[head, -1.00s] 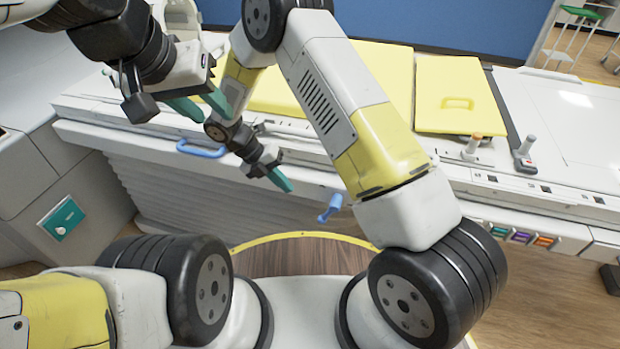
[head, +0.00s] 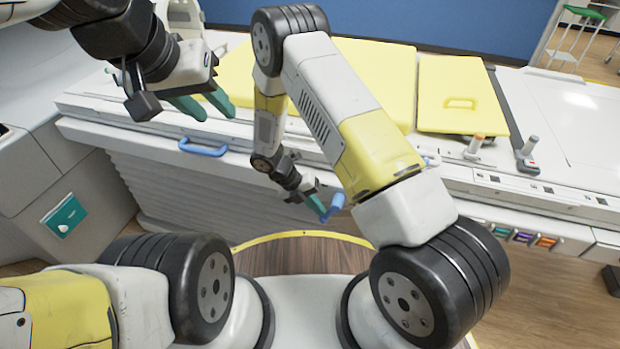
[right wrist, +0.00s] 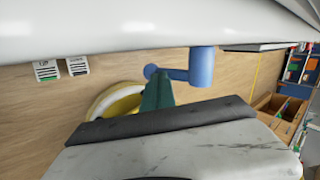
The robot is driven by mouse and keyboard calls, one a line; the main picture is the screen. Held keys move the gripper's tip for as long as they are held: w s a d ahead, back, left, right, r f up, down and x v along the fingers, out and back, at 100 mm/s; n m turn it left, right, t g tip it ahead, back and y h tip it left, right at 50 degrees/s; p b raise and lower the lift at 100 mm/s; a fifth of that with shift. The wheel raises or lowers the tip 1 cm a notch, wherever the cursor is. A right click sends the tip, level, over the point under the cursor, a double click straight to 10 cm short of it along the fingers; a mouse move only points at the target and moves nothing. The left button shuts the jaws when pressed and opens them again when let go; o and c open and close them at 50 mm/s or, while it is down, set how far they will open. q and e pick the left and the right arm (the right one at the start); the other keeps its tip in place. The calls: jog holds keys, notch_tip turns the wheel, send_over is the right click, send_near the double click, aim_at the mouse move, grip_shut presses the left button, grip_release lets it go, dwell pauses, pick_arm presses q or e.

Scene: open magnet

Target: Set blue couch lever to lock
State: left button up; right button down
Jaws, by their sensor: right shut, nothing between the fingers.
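The blue couch lever (head: 333,206) hangs from the front side of the white couch (head: 240,180) in the head view. It also shows in the right wrist view (right wrist: 201,68), with its arm running left to a rounded end. Two small label plates, one of them a lock-type tag too small to read surely (right wrist: 77,66), sit left of it. My right gripper (head: 318,207) is shut and empty, its teal fingertips at the lever's left side; they also show in the right wrist view (right wrist: 157,90), overlapping the lever's arm. Contact is unclear. My left gripper (head: 212,104) is open and empty above the couch's left part.
A blue handle (head: 202,148) is on the couch front at left. A yellow floor ring (head: 300,235) lies below.

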dwell(0.3)
jog(key=shift+s+d+f+g+h, duration=0.1)
jog(key=shift+d+f+g+h, duration=0.1)
jog(key=shift+f+h, duration=0.3)
jog(key=shift+s+d+f+g+h, duration=0.15)
jog(key=shift+f+h, duration=0.1)
jog(key=shift+h, duration=0.45)
jog(key=shift+d+f, duration=0.4)
